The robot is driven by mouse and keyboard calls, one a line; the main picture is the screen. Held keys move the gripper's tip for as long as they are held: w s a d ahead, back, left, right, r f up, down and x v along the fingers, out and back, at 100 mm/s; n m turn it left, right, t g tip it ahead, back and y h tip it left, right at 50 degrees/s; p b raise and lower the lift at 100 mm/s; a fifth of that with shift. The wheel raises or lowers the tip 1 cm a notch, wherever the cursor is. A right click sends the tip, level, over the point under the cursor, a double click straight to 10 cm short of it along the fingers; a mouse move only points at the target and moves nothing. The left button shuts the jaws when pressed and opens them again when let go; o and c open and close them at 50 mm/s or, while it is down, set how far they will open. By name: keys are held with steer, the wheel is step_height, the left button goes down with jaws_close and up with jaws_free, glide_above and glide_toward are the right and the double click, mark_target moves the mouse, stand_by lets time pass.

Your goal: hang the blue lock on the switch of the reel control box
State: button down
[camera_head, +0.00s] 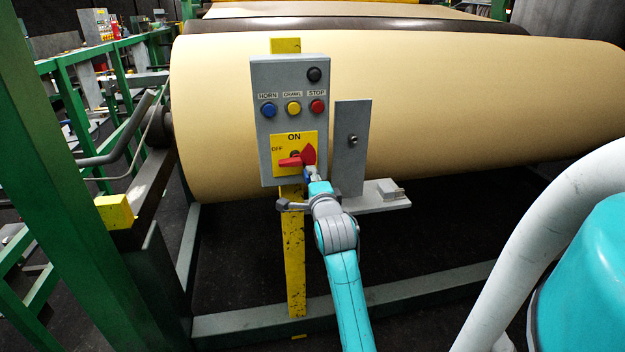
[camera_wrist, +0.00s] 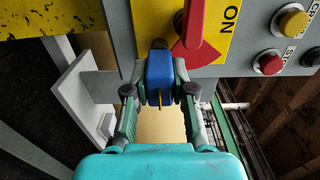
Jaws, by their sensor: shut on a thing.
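The reel control box (camera_head: 262,130) is grey and stands upright in front of the large roll. Its red switch (camera_head: 291,162) sits on a yellow ON/OFF plate, with the handle pointing left towards OFF; the red switch also shows in the wrist view (camera_wrist: 194,28). My gripper (camera_wrist: 159,78) is shut on the blue lock (camera_wrist: 159,66), one finger on each side of its body. The lock is just below the switch, its dark top end close to the red part. I cannot tell whether the shackle passes through the switch. In the head view my gripper (camera_head: 314,184) mostly hides the lock.
A grey upright plate (camera_head: 352,130) stands right of the box, above a small grey shelf (camera_head: 375,203). A yellow post (camera_head: 293,260) carries the box. Blue, yellow, red and black buttons are above the switch. Green railings (camera_head: 75,75) stand at the left.

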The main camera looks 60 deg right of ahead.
steer(key=shift+x, duration=0.8)
steer(key=shift+c, duration=2.4)
jaws_free()
steer(key=v, duration=0.7)
